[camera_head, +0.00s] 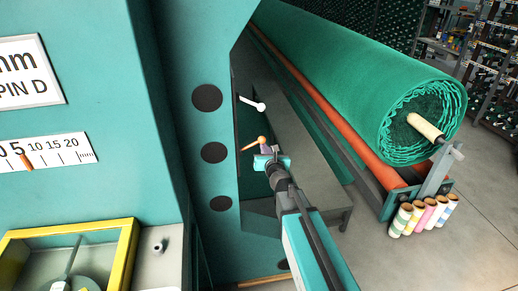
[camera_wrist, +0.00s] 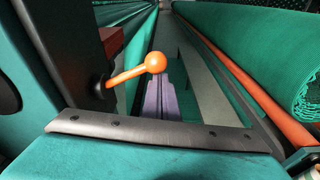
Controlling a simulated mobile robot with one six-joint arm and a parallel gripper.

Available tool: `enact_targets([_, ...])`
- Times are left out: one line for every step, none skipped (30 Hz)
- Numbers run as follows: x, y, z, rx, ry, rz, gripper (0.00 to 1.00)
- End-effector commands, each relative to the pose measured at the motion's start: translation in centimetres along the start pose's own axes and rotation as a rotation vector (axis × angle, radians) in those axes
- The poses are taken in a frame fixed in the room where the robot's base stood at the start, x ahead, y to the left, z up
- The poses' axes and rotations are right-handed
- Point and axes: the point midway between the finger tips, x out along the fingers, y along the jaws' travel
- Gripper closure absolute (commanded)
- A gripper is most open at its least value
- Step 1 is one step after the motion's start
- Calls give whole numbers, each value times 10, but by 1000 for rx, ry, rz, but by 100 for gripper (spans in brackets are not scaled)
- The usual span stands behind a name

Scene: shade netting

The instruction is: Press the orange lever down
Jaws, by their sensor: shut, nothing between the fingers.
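The orange lever (camera_head: 251,145) sticks out from the teal machine's side panel, with a round ball knob at its free end. In the wrist view the lever (camera_wrist: 130,74) rises slightly from its dark pivot on the left to its knob. My gripper (camera_head: 264,149) is close to the knob, its fingers seen just below it. In the wrist view my purple-grey fingers (camera_wrist: 160,93) are together and empty, with their tips just under the knob in the picture. I cannot tell whether they touch it.
A white lever (camera_head: 252,103) sits higher on the same panel. The teal machine wall (camera_head: 212,125) stands close on the left. A grey bench (camera_head: 310,150) runs behind my arm. A large green netting roll (camera_head: 350,75) over an orange bar (camera_head: 340,125) lies to the right.

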Motion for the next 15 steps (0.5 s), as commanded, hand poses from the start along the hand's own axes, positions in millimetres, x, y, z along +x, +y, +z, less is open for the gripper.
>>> enact_targets([-2,1,4,1,-1,1,100])
enact_targets([-2,2,5,1,0,1,100])
enact_targets([-3,3,6,1,0,2,100])
enact_targets([-3,3,6,1,0,2,100])
enact_targets([-3,4,7,1,0,3,100])
enact_targets([-4,4,7,2,0,3,100])
enact_targets([-4,5,8,2,0,4,100])
enact_targets([-4,5,8,2,0,4,100])
enact_targets([-4,5,8,2,0,4,100])
enact_targets([-4,5,8,3,-1,5,100])
enact_targets([-4,5,9,3,-1,5,100])
enact_targets([-4,5,9,3,-1,4,100])
enact_targets([-4,4,9,3,-1,4,100])
enact_targets([-4,4,9,3,-1,4,100])
enact_targets([-4,4,9,4,-2,4,100])
